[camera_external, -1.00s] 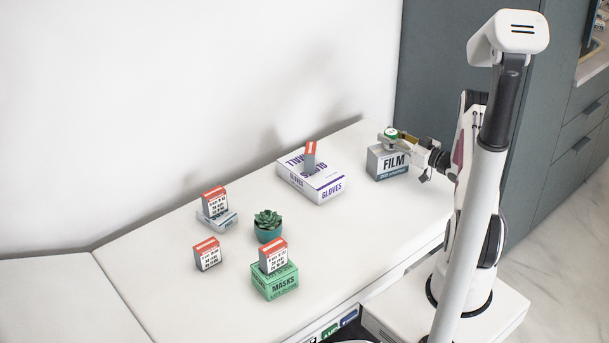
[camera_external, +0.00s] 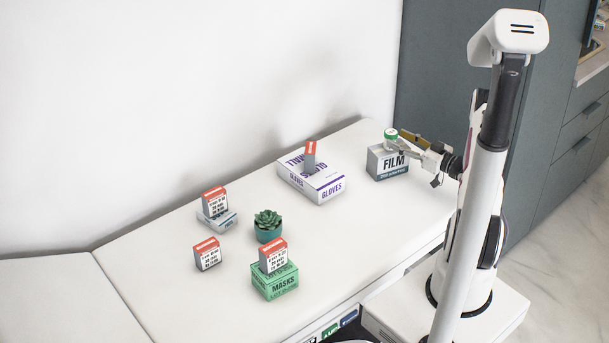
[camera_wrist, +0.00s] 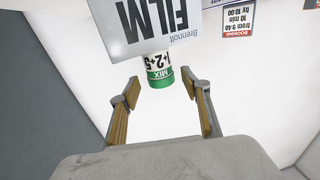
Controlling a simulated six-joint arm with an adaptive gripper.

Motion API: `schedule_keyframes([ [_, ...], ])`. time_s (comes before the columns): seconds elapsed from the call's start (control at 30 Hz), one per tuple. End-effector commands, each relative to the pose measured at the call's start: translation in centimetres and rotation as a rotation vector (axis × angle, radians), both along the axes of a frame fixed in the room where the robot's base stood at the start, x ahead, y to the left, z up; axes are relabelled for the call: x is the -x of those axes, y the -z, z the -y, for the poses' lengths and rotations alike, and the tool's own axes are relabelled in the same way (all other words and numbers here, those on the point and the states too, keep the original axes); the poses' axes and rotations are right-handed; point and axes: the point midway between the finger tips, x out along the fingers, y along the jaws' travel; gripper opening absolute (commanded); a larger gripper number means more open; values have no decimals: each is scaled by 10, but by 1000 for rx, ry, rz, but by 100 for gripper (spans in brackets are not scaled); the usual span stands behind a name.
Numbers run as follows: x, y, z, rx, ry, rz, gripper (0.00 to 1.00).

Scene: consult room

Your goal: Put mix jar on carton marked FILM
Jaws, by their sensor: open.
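In the external view, my gripper (camera_external: 405,143) is right of the jar, above the carton's right side.
A gloves box (camera_external: 312,182) with a small red-topped booking card block (camera_external: 310,156) on it lies left of the FILM carton. Farther left are a succulent (camera_external: 268,226), a green masks box (camera_external: 274,284) and more such blocks. The counter's front is mostly clear.

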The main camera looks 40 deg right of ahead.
Motion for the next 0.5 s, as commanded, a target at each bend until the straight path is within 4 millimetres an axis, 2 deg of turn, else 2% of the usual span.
schedule_keyframes([
  [0.3, 49, 0, 8, -1, 2, -1, 47],
  [0.5, 68, 0, 11, -1, 1, 0, 47],
])
